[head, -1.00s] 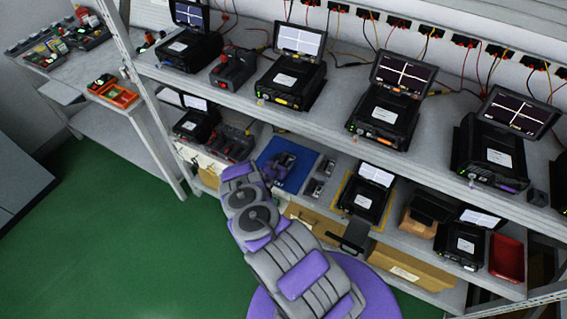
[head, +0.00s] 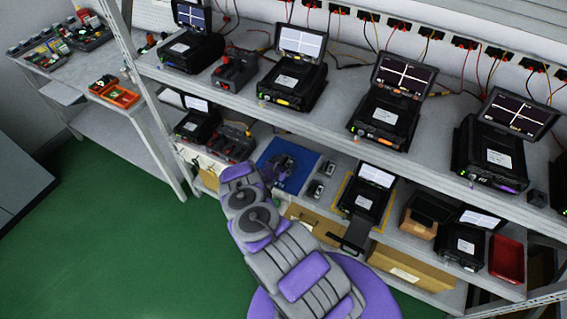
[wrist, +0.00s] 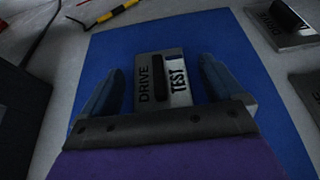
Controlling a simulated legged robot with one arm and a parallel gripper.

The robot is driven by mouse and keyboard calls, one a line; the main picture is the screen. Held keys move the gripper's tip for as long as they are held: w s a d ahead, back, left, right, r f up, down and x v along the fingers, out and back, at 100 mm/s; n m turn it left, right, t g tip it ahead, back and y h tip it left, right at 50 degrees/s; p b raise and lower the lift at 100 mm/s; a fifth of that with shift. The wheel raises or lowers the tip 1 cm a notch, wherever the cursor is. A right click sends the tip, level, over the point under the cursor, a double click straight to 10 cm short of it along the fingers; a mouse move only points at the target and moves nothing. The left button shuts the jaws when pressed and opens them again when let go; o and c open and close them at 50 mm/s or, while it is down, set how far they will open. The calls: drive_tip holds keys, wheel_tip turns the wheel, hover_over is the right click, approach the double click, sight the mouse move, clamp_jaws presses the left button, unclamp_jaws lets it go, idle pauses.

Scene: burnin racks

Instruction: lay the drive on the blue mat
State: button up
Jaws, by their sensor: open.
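The drive (wrist: 178,80), a grey plate with a dark handle and the words DRIVE and TEST, lies flat on the blue mat (wrist: 225,35) in the wrist view. My gripper (wrist: 161,65) is open, with one finger on each side of the drive and a visible gap on both sides. In the head view my gripper (head: 281,166) is low over the blue mat (head: 304,160) on the lower shelf. It hides the drive there.
Small grey drives (head: 322,178) lie right of the mat; one also shows in the wrist view (wrist: 285,22). A black tester (head: 366,195) stands further right, and another (head: 197,122) stands left. The upper shelf (head: 340,120) overhangs the mat. A yellow-black pen (wrist: 112,14) lies behind the mat.

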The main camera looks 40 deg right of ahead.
drive_tip(key=p+v, duration=0.2)
drive_tip(key=v, duration=0.9)
drive_tip(key=shift+s+a+r, duration=0.1)
drive_tip(key=shift+a+r, duration=0.1)
drive_tip(key=shift+a, duration=0.1)
drive_tip(key=shift+f, duration=0.1)
